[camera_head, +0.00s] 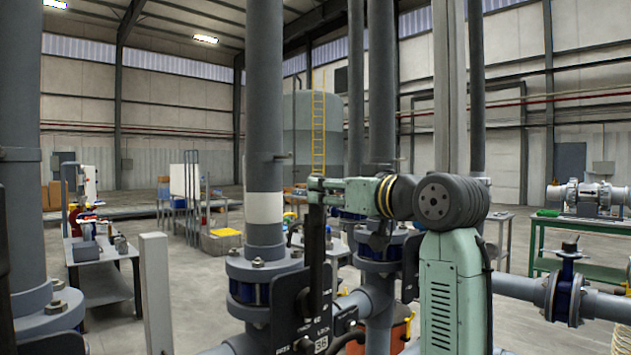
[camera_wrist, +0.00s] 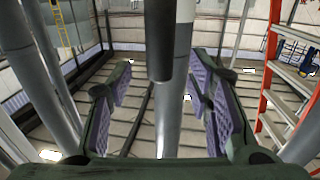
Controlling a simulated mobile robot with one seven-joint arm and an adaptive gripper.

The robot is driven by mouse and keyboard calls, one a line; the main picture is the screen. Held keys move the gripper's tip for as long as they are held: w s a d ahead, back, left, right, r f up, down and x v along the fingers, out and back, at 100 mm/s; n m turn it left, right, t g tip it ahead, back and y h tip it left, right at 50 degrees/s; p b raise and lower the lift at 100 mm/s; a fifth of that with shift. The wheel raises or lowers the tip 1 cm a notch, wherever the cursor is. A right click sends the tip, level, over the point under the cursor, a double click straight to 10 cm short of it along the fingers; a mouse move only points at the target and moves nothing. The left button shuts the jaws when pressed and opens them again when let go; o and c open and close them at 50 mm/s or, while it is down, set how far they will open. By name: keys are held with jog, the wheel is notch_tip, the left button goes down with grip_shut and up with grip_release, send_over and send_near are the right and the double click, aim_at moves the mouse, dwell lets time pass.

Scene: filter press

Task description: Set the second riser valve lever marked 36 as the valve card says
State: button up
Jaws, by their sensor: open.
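A plate marked 36 (camera_head: 321,343) shows at the bottom of the head view, beside a blue valve on the grey riser pipe with a white band (camera_head: 264,207). A dark upright lever (camera_head: 317,265) rises above this plate. My gripper (camera_head: 316,188) is at the lever's upper part, with my arm reaching in from the right. In the wrist view my gripper (camera_wrist: 162,85) is open, its purple pads apart. A dark round bar (camera_wrist: 160,45), apparently the lever, stands between the fingers with gaps on both sides. The lever's lower end and the valve card are not clearly seen.
Other risers (camera_head: 380,100) stand close behind, and a thick pipe (camera_head: 20,150) stands at the left edge. A horizontal pipe with a blue valve (camera_head: 566,285) runs at the right. A grey workbench (camera_head: 105,250) and a green bench (camera_head: 590,226) stand farther off. An orange ladder (camera_wrist: 285,75) shows in the wrist view.

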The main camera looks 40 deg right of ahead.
jog(key=w+p, duration=0.1)
jog(key=w, duration=0.4)
jog(key=shift+w+d, duration=0.2)
jog(key=shift+c, duration=0.5)
grip_shut()
